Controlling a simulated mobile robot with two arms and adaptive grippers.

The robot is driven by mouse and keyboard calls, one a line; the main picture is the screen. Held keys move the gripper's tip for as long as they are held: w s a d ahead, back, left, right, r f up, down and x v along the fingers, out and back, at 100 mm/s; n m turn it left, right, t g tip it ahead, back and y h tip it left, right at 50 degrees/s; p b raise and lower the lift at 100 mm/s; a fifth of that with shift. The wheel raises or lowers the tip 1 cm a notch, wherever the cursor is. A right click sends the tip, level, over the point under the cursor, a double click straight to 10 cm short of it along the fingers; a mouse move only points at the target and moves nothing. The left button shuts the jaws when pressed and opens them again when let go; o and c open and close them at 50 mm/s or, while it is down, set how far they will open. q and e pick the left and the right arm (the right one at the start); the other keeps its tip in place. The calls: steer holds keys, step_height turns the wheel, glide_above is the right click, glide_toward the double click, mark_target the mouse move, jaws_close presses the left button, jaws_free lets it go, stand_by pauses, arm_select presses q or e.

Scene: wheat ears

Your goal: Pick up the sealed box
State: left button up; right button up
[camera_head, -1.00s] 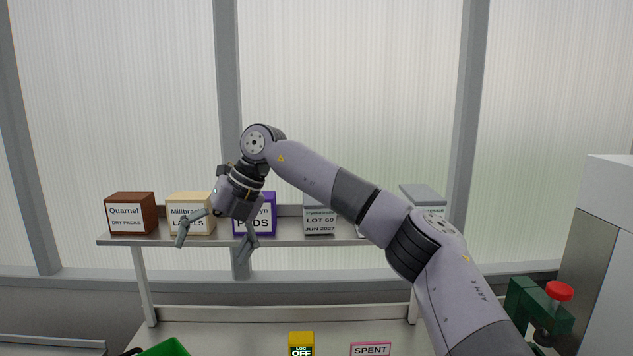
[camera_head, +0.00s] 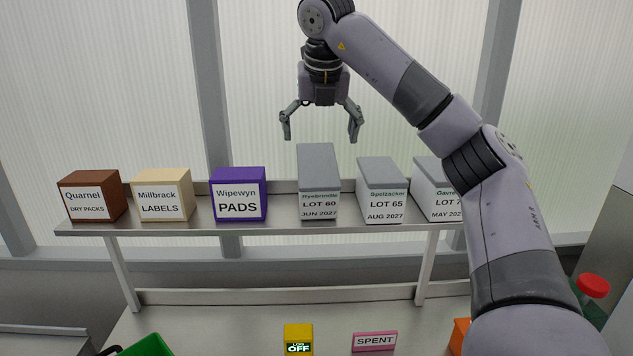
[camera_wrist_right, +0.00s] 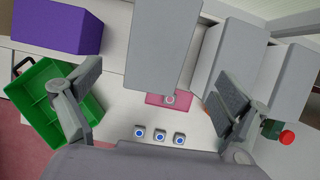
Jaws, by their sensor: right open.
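Three grey boxes stand on the shelf: one marked LOT 60, JUN 2027 (camera_head: 318,185), one marked LOT 65, AUG 2027 (camera_head: 382,190), and one marked LOT 7 and MAY 2027 (camera_head: 434,190), partly hidden by my right arm. I cannot tell from the print which is sealed. My right gripper (camera_head: 321,122) is open and empty, pointing down above the LOT 60 box and apart from it. In the right wrist view, the LOT 60 box (camera_wrist_right: 166,45) lies ahead between the spread fingers (camera_wrist_right: 155,98). My left gripper is not in view.
On the shelf (camera_head: 280,227) left of the grey boxes stand a purple PADS box (camera_head: 238,194), a cream LABELS box (camera_head: 162,195) and a brown Quarnel box (camera_head: 92,196). Below are a green tray (camera_wrist_right: 35,78), a yellow LOG OFF block (camera_head: 298,337) and a pink SPENT sign (camera_head: 375,341).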

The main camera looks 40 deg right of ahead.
mark_target(318, 162)
steer(key=x, duration=0.5)
steer(key=shift+w+d+f+b, duration=0.1)
steer(key=shift+w+f+b, duration=0.1)
steer(key=shift+b, duration=0.2)
steer(key=shift+w+d+f, duration=0.15)
steer(key=shift+w+f, duration=0.1)
steer(key=shift+f, duration=0.45)
steer(key=p+x, duration=0.3)
steer(key=x, duration=0.1)
steer(key=shift+w+d+f, duration=0.1)
steer(key=shift+f, duration=0.1)
steer(key=shift+w+f, duration=0.15)
steer(key=shift+f, duration=0.2)
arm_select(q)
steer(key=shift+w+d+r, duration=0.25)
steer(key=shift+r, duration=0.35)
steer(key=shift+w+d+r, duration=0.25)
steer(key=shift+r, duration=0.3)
arm_select(e)
steer(key=shift+c, duration=0.3)
steer(key=c, duration=0.4)
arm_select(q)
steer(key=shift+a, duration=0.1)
arm_select(e)
steer(key=c, duration=1.2)
